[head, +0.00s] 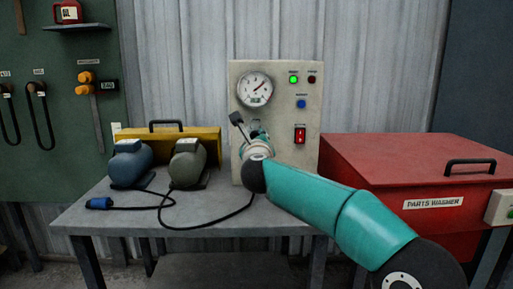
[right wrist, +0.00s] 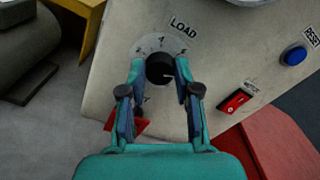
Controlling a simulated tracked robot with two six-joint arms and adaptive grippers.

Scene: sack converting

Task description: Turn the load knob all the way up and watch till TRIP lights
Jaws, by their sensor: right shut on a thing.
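The grey test panel (head: 275,150) stands at the back of the bench. My right gripper (head: 256,130) is at its lower left and hides the load knob in the head view. In the right wrist view the black load knob (right wrist: 160,69) sits on a numbered dial under the LOAD label (right wrist: 184,27). The right gripper (right wrist: 160,70) is shut on it, one finger each side. The round gauge (head: 254,89) has its needle toward the upper right. The green lamp (head: 293,79) is lit. The dark red lamp (head: 312,79) beside it is unlit; its label is too small to read. My left gripper is out of view.
A red rocker switch (head: 300,135) and blue reset button (head: 301,104) are right of the knob. Two motors, blue (head: 130,164) and olive (head: 187,164), with a black cable and a yellow case (head: 205,142), occupy the bench's left. A red parts washer (head: 420,160) stands right.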

